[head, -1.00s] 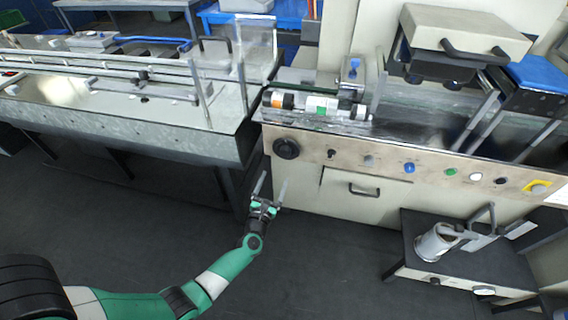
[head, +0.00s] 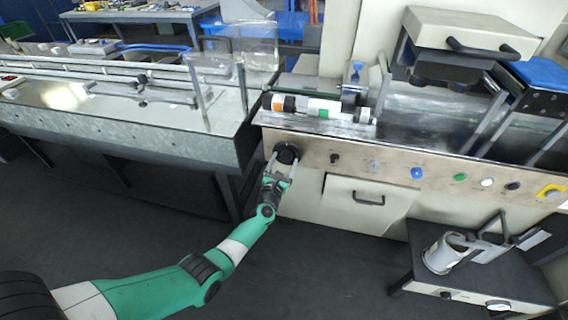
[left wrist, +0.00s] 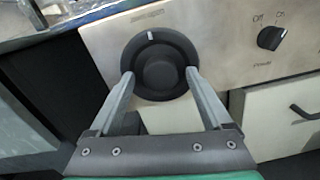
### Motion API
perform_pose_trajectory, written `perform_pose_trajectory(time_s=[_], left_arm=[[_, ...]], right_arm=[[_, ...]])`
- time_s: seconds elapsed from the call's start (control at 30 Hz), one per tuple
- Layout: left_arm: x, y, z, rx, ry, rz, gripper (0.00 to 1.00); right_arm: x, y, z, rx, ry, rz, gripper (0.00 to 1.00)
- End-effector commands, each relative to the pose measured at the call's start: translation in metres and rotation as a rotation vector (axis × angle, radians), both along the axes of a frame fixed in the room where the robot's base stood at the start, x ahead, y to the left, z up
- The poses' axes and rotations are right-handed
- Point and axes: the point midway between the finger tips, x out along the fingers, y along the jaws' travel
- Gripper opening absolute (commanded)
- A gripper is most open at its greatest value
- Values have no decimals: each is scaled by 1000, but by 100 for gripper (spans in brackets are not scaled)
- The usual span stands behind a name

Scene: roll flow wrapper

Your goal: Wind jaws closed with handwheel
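The black round handwheel (head: 287,153) sits on the left end of the machine's front panel. In the left wrist view the handwheel (left wrist: 158,62) has a white mark at its top and a raised hub. My left gripper (head: 282,158) is open, its two fingers reaching either side of the wheel's lower part. In the left wrist view the fingertips of my left gripper (left wrist: 159,76) stand at the left and right of the hub; whether they touch it I cannot tell. The jaws cannot be clearly made out. My right gripper is not in view.
The panel (head: 330,150) carries an Off/On power switch (left wrist: 271,37) right of the handwheel, then several coloured buttons. A drawer with a handle (head: 368,198) is below. A conveyor (head: 150,140) stands at left, a low stand (head: 480,280) at right.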

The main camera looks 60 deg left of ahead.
Motion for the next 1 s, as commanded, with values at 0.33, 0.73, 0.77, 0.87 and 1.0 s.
perform_pose_trajectory(time_s=[0.33,0.73,0.77,0.87,1.0], left_arm=[[0,0,0,0,0,0,19],[0,0,0,19,20,0,0],[0,0,0,24,27,0,0],[0,0,1,50,56,0,0],[0,0,1,105,117,0,0]], right_arm=[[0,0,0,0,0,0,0],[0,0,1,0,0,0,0],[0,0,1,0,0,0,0],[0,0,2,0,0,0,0],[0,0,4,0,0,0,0]])
